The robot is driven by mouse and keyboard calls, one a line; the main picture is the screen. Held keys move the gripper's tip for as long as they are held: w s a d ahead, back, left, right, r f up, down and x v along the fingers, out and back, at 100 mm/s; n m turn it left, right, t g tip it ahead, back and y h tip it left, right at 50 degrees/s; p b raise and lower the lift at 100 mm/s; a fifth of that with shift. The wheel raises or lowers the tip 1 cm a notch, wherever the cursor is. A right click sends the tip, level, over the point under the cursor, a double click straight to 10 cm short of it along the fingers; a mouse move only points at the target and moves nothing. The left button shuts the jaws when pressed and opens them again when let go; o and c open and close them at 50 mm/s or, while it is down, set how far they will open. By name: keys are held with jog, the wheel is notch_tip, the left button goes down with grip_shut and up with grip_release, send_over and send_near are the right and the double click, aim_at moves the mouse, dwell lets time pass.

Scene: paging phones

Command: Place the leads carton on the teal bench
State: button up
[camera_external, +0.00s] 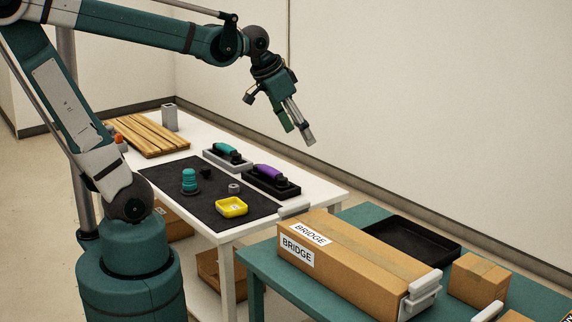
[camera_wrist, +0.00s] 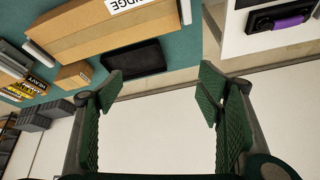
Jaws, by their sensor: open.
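The teal bench (camera_external: 262,278) stands at the lower right of the external view, and part of its top shows in the wrist view (camera_wrist: 186,48). A small plain carton (camera_external: 478,279) sits on it at the right, also in the wrist view (camera_wrist: 73,76). I can read no "leads" label, so I cannot tell which carton is the leads carton. A long carton (camera_external: 352,258) marked BRIDGE lies on the bench.
A black tray (camera_external: 412,239) lies on the bench behind the long carton. The white table (camera_external: 312,184) holds a dark mat (camera_external: 166,180), yellow dish (camera_external: 231,207), phones in holders and a slatted wooden board (camera_external: 150,136). Cartons (camera_external: 207,270) sit beneath it.

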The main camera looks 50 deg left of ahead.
jog(key=s+a+f+n+t, duration=0.1)
jog(key=s+a+f+n, duration=0.2)
jog(key=s+a, duration=0.3)
jog(key=s+f, duration=0.1)
jog(key=s, duration=0.2)
jog(key=shift+s+a+n+y, duration=0.2)
jog(key=shift+n+y, duration=0.1)
jog(key=shift+y, duration=0.1)
